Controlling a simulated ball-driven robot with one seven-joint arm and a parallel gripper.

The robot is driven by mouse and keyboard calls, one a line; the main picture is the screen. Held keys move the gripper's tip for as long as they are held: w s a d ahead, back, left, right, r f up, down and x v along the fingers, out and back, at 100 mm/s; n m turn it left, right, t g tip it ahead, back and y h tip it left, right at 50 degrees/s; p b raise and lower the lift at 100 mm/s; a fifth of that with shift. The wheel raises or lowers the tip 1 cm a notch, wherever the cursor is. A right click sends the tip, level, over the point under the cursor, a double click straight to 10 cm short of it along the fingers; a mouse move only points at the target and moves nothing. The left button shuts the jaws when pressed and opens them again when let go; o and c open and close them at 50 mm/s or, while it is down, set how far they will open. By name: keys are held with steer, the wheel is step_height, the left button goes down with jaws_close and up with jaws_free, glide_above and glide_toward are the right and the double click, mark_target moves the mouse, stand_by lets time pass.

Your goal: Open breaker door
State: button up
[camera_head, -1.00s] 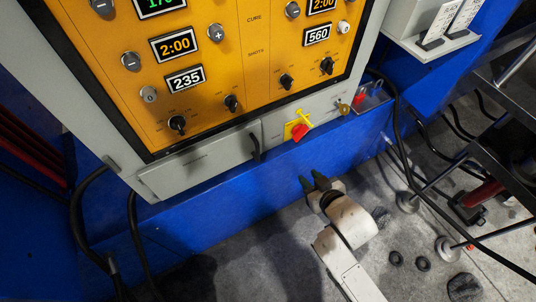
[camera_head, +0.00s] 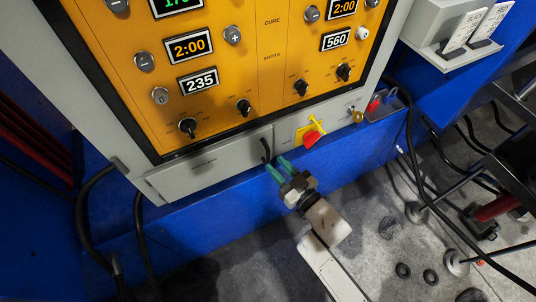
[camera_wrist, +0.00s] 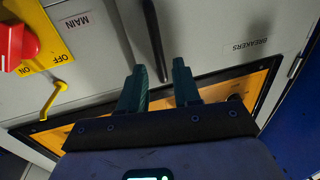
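The breaker door (camera_head: 205,168) is a flat grey panel low on the control cabinet, and it looks shut. It shows in the wrist view with the label BREAKERS (camera_wrist: 246,45). Its black bar handle (camera_head: 265,149) is at the door's right end; in the wrist view the handle (camera_wrist: 155,40) runs down from the top edge. My gripper (camera_head: 276,166) is open, with its two green fingers just below the handle. In the wrist view, the handle's lower end appears between the fingertips of my gripper (camera_wrist: 159,68). I cannot tell whether they touch it.
A red main switch on a yellow plate (camera_head: 302,131) sits right of the handle, with a yellow lever beside it. The orange control panel (camera_head: 262,85) is above. A blue base (camera_head: 190,210) lies below, and black cables hang at left and right.

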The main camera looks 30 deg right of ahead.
mark_target(269, 157)
steer(key=shift+w+a, duration=0.25)
steer(key=shift+w, duration=1)
steer(key=shift+w+a, duration=0.25)
steer(key=shift+w, duration=1)
steer(key=shift+c, duration=0.4)
jaws_close()
